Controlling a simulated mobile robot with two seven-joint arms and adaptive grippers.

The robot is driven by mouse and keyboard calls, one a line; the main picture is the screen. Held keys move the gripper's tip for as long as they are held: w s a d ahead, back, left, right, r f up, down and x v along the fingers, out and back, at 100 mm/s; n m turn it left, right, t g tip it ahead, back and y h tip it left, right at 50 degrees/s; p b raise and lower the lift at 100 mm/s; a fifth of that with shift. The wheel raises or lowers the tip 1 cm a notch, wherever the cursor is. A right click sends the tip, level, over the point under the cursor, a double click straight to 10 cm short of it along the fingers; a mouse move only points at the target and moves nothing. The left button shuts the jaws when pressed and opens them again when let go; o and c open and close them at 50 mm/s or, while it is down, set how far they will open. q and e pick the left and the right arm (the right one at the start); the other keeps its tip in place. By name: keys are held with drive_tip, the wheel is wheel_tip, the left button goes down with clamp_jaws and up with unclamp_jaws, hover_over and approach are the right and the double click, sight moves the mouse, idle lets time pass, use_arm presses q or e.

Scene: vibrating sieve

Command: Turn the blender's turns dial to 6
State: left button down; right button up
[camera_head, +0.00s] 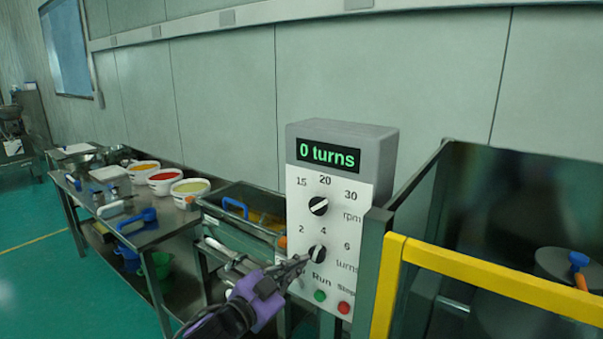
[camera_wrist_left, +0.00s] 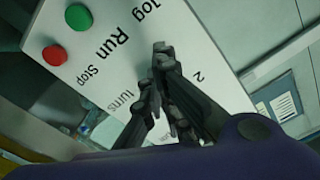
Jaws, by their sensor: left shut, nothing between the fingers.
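The blender's control box (camera_head: 335,230) stands upright with a green display reading "0 turns" (camera_head: 328,155). The black turns dial (camera_head: 318,252) is low on its white front, with 2, 4 and 6 marked around it. I cannot tell clearly where its mark points. My left gripper (camera_head: 304,262) is shut and empty, its fingertips at the dial's lower left; I cannot tell whether they touch it. In the left wrist view the fingers (camera_wrist_left: 161,48) lie before the panel (camera_wrist_left: 120,40), and the dial is hidden behind them. My right gripper is not in view.
The rpm dial (camera_head: 318,206) is just above. The green Run button (camera_head: 320,295) and red Stop button (camera_head: 343,307) are just below. A yellow-edged frame (camera_head: 480,278) stands at right. A table with bowls (camera_head: 165,180) is at left.

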use_arm(q)
drive_tip(key=shift+p+v, duration=0.65)
drive_tip(key=shift+v, duration=1.85)
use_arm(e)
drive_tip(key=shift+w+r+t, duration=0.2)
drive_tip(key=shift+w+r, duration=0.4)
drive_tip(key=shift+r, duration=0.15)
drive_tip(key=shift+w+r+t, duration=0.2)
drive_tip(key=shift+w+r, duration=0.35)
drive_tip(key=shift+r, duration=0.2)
